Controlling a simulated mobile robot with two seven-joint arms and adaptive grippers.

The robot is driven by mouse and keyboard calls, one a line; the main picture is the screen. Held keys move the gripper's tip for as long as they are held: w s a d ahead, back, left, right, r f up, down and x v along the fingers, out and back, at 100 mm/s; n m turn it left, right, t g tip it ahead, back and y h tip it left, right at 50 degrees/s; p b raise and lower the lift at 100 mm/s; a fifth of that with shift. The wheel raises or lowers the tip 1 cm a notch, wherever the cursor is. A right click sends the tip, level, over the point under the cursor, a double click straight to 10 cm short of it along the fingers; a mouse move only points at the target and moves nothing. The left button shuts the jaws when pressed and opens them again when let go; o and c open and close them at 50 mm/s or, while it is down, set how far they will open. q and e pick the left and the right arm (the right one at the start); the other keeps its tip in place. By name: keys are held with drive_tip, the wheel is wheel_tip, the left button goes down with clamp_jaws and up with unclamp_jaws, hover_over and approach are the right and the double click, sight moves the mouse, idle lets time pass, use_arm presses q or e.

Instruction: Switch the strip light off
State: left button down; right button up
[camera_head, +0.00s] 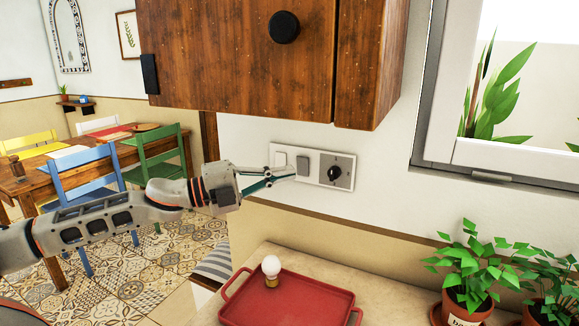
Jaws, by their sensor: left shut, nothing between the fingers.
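A wall panel (316,158) is fixed below the wooden cabinet. My left gripper (294,176) reaches in from the left, shut and empty. Its tips are at the lower part of the panel, close to the grey switch; I cannot tell if they touch. The strip light does not show. My right gripper is not in view.
The wooden cabinet (240,55) hangs above the panel. Below, a red tray (290,308) with a light bulb (271,267) sits on the counter (385,283). Potted plants (470,265) stand at right under the window. A dining table (80,165) with chairs is at left.

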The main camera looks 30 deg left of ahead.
sight(306, 163)
use_arm(q)
drive_tip(key=shift+w+a+r+p, duration=0.15)
drive_tip(key=shift+w+p, duration=0.1)
drive_tip(key=shift+w, duration=0.65)
drive_tip(key=shift+w+r+p, duration=0.1)
drive_tip(key=shift+w+p, duration=0.15)
drive_tip(key=shift+w, duration=0.65)
